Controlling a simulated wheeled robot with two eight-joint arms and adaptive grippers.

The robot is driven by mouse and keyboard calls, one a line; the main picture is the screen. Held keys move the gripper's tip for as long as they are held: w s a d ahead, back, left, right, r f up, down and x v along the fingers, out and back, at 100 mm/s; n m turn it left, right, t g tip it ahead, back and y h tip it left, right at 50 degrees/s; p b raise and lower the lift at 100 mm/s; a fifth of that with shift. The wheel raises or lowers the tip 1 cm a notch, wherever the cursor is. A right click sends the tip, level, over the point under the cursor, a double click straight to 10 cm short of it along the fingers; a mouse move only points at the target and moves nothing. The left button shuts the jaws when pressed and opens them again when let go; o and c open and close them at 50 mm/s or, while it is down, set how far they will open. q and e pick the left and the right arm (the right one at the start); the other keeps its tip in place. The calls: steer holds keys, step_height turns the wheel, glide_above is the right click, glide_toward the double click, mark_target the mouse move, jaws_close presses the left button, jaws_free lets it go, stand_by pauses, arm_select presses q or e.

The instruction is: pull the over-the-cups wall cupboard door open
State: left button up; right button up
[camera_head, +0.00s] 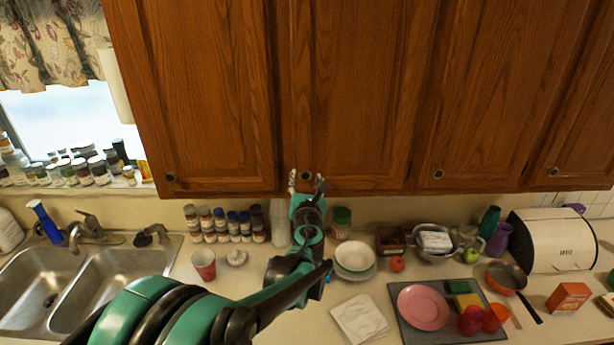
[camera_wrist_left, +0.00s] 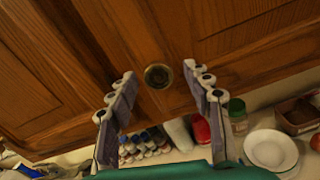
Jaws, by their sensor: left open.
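The brown wooden wall cupboard door (camera_head: 350,90) in front of my left gripper hangs shut above the counter. Its small round knob (camera_head: 306,176) is at the door's lower left corner. My left gripper (camera_head: 306,182) is open, with one finger on each side of the knob. In the left wrist view the dark brass knob (camera_wrist_left: 158,76) shows between the two spread fingertips (camera_wrist_left: 160,74), with a gap on both sides. The fingers do not grip it. My right gripper is in neither view.
Other shut cupboard doors (camera_head: 205,90) flank this one. Below, the counter holds spice jars (camera_head: 215,228), a red cup (camera_head: 204,264), bowls (camera_head: 355,256), a pan (camera_head: 506,278) and a bread box (camera_head: 552,240). A double sink (camera_head: 115,285) is at left.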

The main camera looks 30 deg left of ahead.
arm_select(q)
steer(key=shift+w+a, duration=0.3)
steer(key=shift+w, duration=0.1)
steer(key=shift+r, duration=0.1)
steer(key=shift+c, duration=0.3)
jaws_close()
steer(key=shift+d, duration=0.1)
